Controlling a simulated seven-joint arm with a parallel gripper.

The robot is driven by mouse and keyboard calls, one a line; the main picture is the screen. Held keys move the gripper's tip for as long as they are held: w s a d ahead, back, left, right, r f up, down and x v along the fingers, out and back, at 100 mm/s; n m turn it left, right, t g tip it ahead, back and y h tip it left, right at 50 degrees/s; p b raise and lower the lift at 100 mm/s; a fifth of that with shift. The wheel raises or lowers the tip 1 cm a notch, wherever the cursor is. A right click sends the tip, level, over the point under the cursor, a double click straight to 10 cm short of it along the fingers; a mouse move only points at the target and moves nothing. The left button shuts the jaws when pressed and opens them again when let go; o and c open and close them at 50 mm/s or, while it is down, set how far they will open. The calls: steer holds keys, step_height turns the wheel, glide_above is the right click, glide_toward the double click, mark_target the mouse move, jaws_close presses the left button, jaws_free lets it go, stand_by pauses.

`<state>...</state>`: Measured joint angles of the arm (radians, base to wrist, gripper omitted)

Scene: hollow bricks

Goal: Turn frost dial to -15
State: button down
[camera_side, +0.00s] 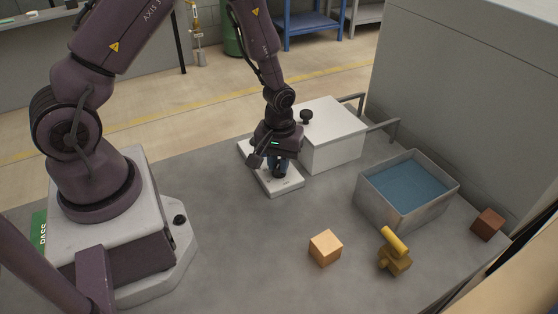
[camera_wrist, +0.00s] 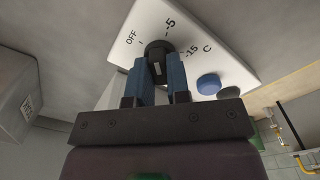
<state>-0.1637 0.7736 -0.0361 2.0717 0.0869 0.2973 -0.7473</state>
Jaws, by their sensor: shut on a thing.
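The frost dial is a black knob (camera_wrist: 157,48) on a white panel (camera_wrist: 222,62) marked OFF, -5, -15 and C in the wrist view. My gripper (camera_wrist: 160,66) has its two blue fingers on either side of the knob and is shut on it. The fingers hide part of the knob, and I cannot tell which mark it points to. In the side view the white panel (camera_side: 288,188) lies flat on the grey table, with my gripper (camera_side: 278,168) pointing down over it and hiding the knob. A round blue button (camera_wrist: 208,84) sits beside the -15 mark.
A white box (camera_side: 335,150) with a black knob on top stands right behind the panel. A metal bin (camera_side: 375,212) with a blue inside, a yellow jointed piece (camera_side: 394,258), a tan cube (camera_side: 325,248) and a brown cube (camera_side: 487,224) are to the right.

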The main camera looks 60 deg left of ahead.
steer(key=m, duration=0.4)
steer(key=shift+m, duration=0.3)
steer(key=m, duration=1.4)
steer(key=shift+m, duration=0.3)
steer(key=c, duration=1.1)
jaws_free()
